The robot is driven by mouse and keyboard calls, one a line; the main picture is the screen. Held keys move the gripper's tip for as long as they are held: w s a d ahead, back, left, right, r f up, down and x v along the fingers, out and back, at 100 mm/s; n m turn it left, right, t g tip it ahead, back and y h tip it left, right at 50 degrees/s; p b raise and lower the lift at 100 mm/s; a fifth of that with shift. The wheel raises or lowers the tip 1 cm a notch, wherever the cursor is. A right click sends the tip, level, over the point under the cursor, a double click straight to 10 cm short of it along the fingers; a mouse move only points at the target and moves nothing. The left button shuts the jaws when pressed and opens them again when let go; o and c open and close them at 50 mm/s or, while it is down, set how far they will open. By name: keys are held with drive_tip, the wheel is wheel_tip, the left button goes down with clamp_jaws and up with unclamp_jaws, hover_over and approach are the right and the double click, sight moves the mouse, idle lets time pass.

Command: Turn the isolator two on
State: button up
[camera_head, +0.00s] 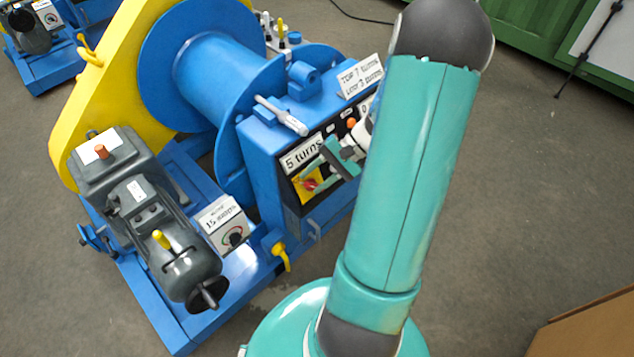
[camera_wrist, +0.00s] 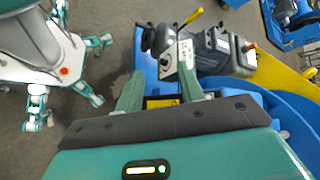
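A red rotary knob (camera_head: 309,185) on a yellow plate (camera_head: 303,194) sits on the dark front panel of the blue winch housing, below a "5 turns" label. I cannot read any isolator number there. My gripper (camera_head: 316,172) is at this panel, its teal fingers spread apart around or just in front of the knob; contact cannot be told. In the wrist view my gripper (camera_wrist: 158,84) shows its two fingers apart, with a bit of the yellow plate (camera_wrist: 160,103) between them. The knob itself is hidden there. A second dark rotary switch (camera_head: 233,237) is on a small grey box at the lower left.
A blue drum (camera_head: 215,75) and a yellow chain guard (camera_head: 105,75) stand behind the panel. A grey motor unit (camera_head: 150,215) is at the left. A white-grey handle (camera_head: 281,115) juts out above the panel. Grey floor (camera_head: 510,180) is clear at the right; a brown box (camera_head: 585,330) is at lower right.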

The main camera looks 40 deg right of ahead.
sight(314, 186)
drive_tip(key=s+d+f+m+t+h, duration=0.1)
drive_tip(key=s+d+f+m+t, duration=0.35)
drive_tip(key=d+f+t, duration=0.2)
drive_tip(key=s+d+f+m+t+h, duration=0.1)
drive_tip(key=s+d+f+m+t, duration=0.2)
drive_tip(key=d+f+m+t, duration=0.4)
drive_tip(key=shift+n+g, duration=0.45)
drive_tip(key=x, duration=0.4)
drive_tip(key=a+f+x, duration=0.1)
drive_tip(key=x, duration=0.9)
drive_tip(key=shift+s+a+f, duration=0.15)
drive_tip(key=shift+a+f, duration=0.05)
drive_tip(key=shift+a, duration=0.15)
clamp_jaws()
